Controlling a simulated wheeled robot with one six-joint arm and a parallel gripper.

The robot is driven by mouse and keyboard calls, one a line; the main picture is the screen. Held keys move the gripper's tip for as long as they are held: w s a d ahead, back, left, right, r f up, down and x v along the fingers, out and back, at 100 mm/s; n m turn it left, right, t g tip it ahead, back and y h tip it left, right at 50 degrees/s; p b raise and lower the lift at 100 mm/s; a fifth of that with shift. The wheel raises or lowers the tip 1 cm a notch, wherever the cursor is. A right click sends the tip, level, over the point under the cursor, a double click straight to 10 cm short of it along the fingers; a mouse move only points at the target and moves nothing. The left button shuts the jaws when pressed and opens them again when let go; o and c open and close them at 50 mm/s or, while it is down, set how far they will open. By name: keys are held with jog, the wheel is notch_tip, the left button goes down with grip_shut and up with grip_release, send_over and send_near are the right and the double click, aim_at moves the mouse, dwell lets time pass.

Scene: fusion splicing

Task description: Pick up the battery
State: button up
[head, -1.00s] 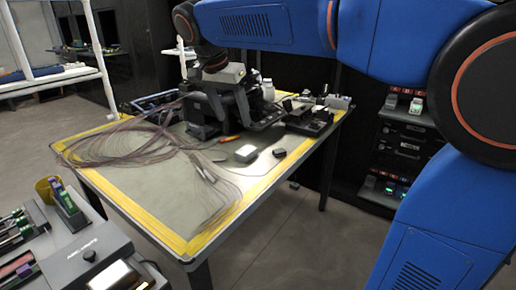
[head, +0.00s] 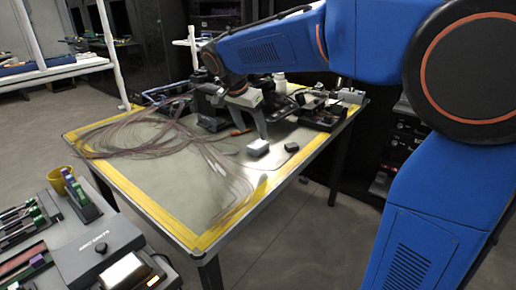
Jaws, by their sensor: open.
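A small dark box with a pale grey top (head: 258,147) lies on the table (head: 190,180) near its right edge. A smaller black block (head: 291,147) lies just to its right. Either could be the battery; the view is too small to read a label. My gripper (head: 262,132) reaches down from the blue arm, with its fingertips just behind and above the pale-topped box. The gripper is open and appears empty. Contact with the box cannot be made out.
Looped thin cables (head: 140,138) cover the table's left half. Dark devices (head: 318,112) and a white bottle (head: 280,82) stand at the back. An orange-handled tool (head: 240,132) lies behind the box. A cart with tools and a yellow cup (head: 62,181) is at lower left.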

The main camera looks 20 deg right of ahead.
aim_at(258, 144)
jog(key=shift+x, duration=3)
jog(key=shift+s+d+r, duration=0.1)
jog(key=shift+d, duration=0.05)
grip_shut()
notch_tip(258, 144, up, 10)
